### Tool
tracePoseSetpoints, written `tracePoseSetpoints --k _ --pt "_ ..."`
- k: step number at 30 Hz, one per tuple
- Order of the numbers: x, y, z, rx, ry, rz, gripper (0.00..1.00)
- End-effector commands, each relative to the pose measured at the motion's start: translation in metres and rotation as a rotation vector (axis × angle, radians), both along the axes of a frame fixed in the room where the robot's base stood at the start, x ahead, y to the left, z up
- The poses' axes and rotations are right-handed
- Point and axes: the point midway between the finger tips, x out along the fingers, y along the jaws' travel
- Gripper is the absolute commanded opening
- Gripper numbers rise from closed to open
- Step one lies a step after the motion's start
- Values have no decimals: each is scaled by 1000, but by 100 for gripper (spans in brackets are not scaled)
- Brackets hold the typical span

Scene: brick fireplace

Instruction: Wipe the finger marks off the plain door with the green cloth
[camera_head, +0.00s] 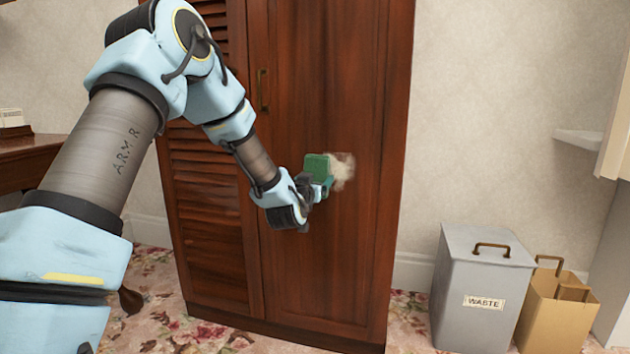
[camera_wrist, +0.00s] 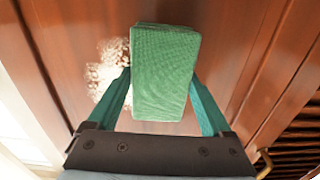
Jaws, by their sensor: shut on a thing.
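The plain door (camera_head: 330,90) is the smooth right-hand door of a dark red-brown wooden wardrobe. A pale smudge of finger marks (camera_head: 343,172) shows on it at mid height; in the wrist view the smudge (camera_wrist: 108,70) lies left of the cloth and partly behind my finger. The green cloth (camera_head: 316,167) is a folded block, also filling the middle of the wrist view (camera_wrist: 165,70). My gripper (camera_wrist: 165,95) is shut on the cloth and holds it in front of the door beside the smudge. I cannot tell whether the cloth touches the wood.
The louvred door (camera_head: 208,200) is left of the plain door, with a brass handle (camera_head: 262,90) near the join. A grey waste bin (camera_head: 480,290) and a tan paper bag (camera_head: 558,310) stand at the right. A wooden desk (camera_head: 25,160) is at the left. The floor has flowered carpet.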

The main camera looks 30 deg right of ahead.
Motion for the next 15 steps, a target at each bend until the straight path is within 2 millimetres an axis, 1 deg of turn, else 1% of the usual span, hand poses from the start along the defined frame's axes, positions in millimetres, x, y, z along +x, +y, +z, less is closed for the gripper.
tracePoseSetpoints --k 12,15 --pt "-23 -22 0 -1 -2 -3 39" --pt "-26 -24 0 -1 -2 -2 39"
